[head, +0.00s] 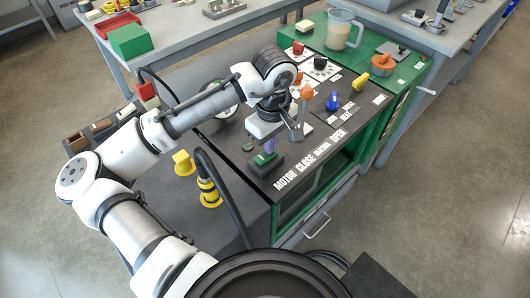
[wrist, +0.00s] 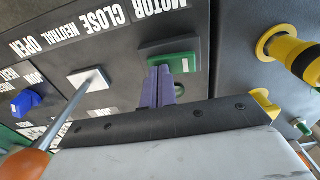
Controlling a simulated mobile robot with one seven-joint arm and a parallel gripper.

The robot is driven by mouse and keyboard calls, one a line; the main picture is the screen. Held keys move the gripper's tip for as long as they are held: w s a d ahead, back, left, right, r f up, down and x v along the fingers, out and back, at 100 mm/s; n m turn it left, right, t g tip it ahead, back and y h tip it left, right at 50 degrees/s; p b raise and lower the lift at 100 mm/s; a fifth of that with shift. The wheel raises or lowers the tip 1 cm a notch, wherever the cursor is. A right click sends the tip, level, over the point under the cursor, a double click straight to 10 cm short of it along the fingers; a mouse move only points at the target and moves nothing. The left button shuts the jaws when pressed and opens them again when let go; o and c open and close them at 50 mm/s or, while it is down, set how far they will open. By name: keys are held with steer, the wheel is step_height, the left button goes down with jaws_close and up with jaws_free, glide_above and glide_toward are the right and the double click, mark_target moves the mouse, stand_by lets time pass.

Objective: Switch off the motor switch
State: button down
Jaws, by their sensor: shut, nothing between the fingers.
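The motor switch (head: 264,160) is a green rocker on a dark block, at the near left of the cart's dark top panel, beside the word MOTOR. In the wrist view the green switch (wrist: 180,46) sits straight ahead of the fingers, with a small white mark on it. My gripper (head: 270,146) has purple fingers, shut and empty, pointing down at the switch. In the wrist view the fingertips (wrist: 166,72) overlap the green rocker and hide part of it. I cannot tell whether they touch it.
An orange-knobbed lever (head: 307,92) stands right beside my wrist; its shaft (wrist: 75,97) crosses the wrist view's left. A blue knob (head: 332,101) and yellow handle (head: 361,81) are farther right. A yellow-and-black plug (head: 209,192) with a cable stands at the left.

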steer(key=shift+r+p, duration=0.8)
steer(key=shift+p, duration=0.7)
steer(key=shift+s+d+r+p, duration=0.15)
steer(key=shift+d+r+p, duration=0.05)
steer(key=shift+r+p, duration=0.65)
step_height(320, 180, up, 3)
steer(key=p, duration=0.3)
steer(key=shift+a, duration=0.1)
